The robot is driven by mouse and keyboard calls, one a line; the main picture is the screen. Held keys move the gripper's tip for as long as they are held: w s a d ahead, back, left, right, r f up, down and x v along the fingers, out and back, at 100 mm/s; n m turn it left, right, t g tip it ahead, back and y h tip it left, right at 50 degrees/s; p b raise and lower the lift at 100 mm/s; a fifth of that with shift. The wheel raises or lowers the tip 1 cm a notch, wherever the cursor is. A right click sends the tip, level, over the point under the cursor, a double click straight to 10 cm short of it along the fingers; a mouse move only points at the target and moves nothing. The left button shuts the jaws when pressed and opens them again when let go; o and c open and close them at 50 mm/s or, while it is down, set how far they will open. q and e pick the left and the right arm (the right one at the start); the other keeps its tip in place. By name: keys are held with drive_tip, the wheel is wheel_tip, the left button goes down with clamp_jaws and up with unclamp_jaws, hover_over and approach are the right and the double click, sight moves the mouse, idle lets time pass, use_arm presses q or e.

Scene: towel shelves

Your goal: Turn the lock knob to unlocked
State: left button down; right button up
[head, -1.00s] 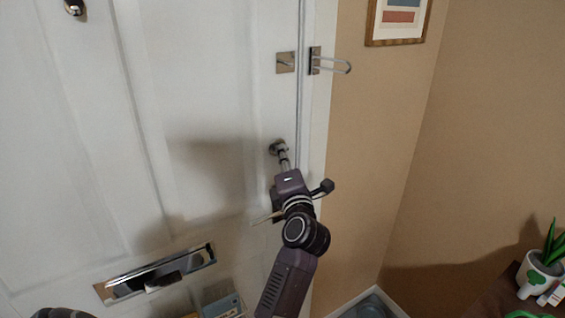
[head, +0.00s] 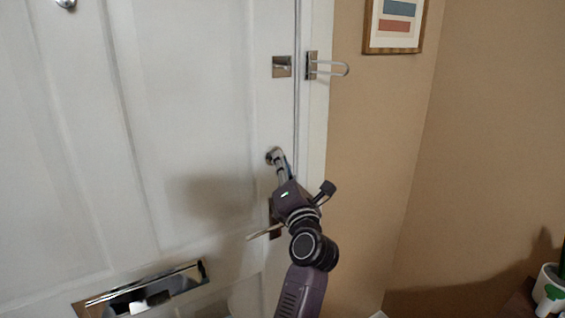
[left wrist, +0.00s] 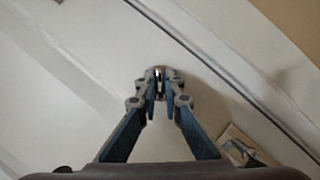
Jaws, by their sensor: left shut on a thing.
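The lock knob sits on a round metal lock plate (head: 275,155) near the right edge of the white door (head: 185,110). My left gripper (head: 280,166) reaches up to it from below, and its fingers are closed on the knob. In the left wrist view the left gripper's fingertips (left wrist: 160,88) are close together around a small shiny piece of the lock knob (left wrist: 158,72). The fingers hide most of the knob, so I cannot tell its exact angle. My right gripper is not in view.
A door handle (head: 264,233) is beside my left wrist, partly hidden. A swing-bar guard (head: 327,68) sticks out from the frame above, across from its metal door plate (head: 282,67). A mail slot (head: 142,290) is lower left. A potted plant (head: 547,283) stands at far right.

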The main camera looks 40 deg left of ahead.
use_arm(q)
drive_tip(key=shift+s, duration=0.1)
drive_tip(key=c, duration=2.3)
unclamp_jaws()
drive_tip(key=shift+o, duration=1.1)
drive_tip(key=shift+s, duration=0.25)
wheel_tip(320, 180, up, 10)
drive_tip(key=shift+s+r, duration=0.1)
drive_tip(key=shift+r, duration=0.1)
drive_tip(key=shift+f, duration=0.1)
